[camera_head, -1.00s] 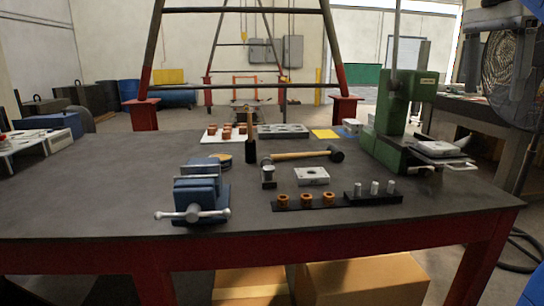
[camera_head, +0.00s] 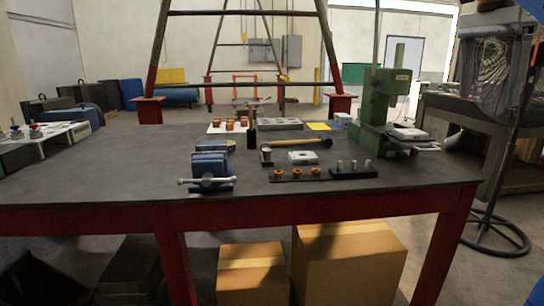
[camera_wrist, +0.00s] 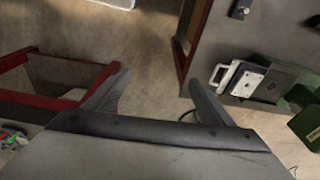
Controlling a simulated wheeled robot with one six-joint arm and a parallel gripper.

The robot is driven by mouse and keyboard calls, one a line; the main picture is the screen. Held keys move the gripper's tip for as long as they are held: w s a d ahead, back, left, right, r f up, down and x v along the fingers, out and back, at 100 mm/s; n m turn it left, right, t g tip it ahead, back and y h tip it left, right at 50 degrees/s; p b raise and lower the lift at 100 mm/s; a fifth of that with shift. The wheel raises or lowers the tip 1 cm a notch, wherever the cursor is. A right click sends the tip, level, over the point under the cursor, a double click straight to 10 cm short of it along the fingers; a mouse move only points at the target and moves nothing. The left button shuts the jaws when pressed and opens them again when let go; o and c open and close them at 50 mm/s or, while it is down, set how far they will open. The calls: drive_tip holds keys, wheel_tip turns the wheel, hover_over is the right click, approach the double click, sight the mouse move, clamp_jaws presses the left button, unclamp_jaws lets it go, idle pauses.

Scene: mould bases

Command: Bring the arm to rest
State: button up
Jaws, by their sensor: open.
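My gripper (camera_wrist: 158,78) shows in the wrist view, its two dark fingers spread wide apart with only floor visible between them. It is open and empty. It is not clearly visible in the head view. In the head view the workbench (camera_head: 90,185) stands in front of me, with a dark top and red legs. A red-framed structure (camera_wrist: 60,90) lies to the left of the fingers in the wrist view, and a dark table top with a white-handled plate (camera_wrist: 247,82) is to the right.
The bench carries a blue vise (camera_head: 211,172), a hammer (camera_head: 300,143), a green press (camera_head: 375,115), a black strip with pins (camera_head: 353,172) and several orange rings. Cardboard boxes (camera_head: 350,255) sit beneath. A fan stand (camera_head: 497,180) is at the right. Bare floor (camera_wrist: 150,50) lies between the fingers.

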drive_tip(key=s+a+f+n+t, duration=0.1)
drive_tip(key=s+a+f+n, duration=0.4)
drive_tip(key=f, duration=0.9)
drive_tip(key=s+a+f+n+t+y, duration=0.1)
drive_tip(key=s+a+f+n, duration=0.4)
drive_tip(key=f, duration=0.9)
drive_tip(key=s+a+f+n+t, duration=0.2)
drive_tip(key=s+a+f+n, duration=0.3)
drive_tip(key=f, duration=1)
drive_tip(key=a+n, duration=0.1)
drive_tip(key=a, duration=0.2)
drive_tip(key=shift+s+n+t+y, duration=0.15)
drive_tip(key=shift+n+t+y, duration=0.15)
drive_tip(key=shift+y, duration=0.1)
